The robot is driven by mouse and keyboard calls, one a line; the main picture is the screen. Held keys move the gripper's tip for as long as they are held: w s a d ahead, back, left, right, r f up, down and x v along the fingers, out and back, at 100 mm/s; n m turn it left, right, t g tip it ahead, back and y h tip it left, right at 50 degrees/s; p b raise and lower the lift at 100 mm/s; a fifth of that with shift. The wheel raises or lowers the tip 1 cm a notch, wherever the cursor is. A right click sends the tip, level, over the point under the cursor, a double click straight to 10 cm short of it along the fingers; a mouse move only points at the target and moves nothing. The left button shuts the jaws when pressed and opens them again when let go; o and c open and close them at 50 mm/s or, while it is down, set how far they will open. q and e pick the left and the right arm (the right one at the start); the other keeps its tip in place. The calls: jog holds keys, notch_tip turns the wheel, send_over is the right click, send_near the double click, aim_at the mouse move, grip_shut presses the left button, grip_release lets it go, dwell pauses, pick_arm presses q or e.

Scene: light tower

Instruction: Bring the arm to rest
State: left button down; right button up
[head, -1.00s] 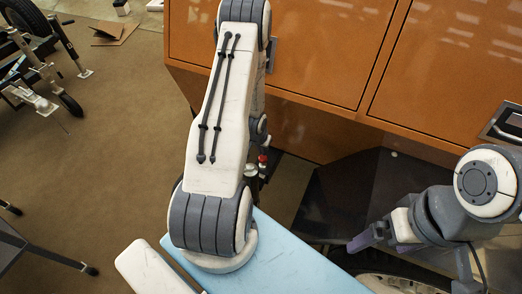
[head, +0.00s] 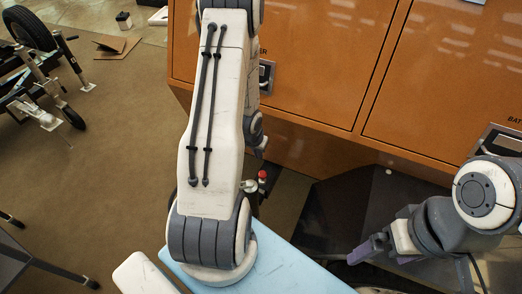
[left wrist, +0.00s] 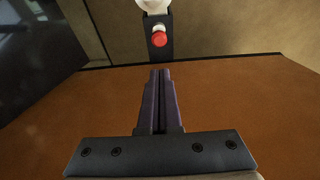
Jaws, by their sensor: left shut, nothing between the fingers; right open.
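My left arm (head: 216,115) rises from its grey shoulder joint up past the top of the head view. Its gripper is not clearly seen there. In the left wrist view my left gripper (left wrist: 161,75) is shut and empty, its two dark fingers side by side. The fingers lie over an orange surface (left wrist: 70,115), and I cannot tell the gap to it. My right gripper (head: 365,250), with purple fingers, is open at the lower right of the head view, in front of a dark panel.
Orange cabinets (head: 320,60) with handles fill the back. A red knob (head: 262,175) shows beyond my left shoulder; a red knob (left wrist: 159,38) also shows beyond the left fingertips. A wheeled frame (head: 40,85) stands at left. Brown floor between is open.

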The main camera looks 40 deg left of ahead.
pick_arm(q)
jog(key=s+d+r+m+g, duration=0.1)
jog(key=d+r+m, duration=0.2)
jog(key=d+r, duration=0.6)
jog(key=s+d+r+m, duration=0.15)
jog(key=d+r, duration=0.45)
jog(key=d, duration=0.6)
jog(key=s+d+r+m+g+h, duration=0.1)
jog(key=s+d+r+m, duration=0.3)
jog(key=s, duration=0.4)
jog(key=s+d+r+m+g+h, duration=0.1)
jog(key=s+d+r, duration=0.4)
jog(key=s+d, duration=0.15)
notch_tip(320, 180, up, 14)
jog(key=s+p, duration=0.2)
jog(key=p, duration=1.2)
jog(key=shift+r, duration=0.25)
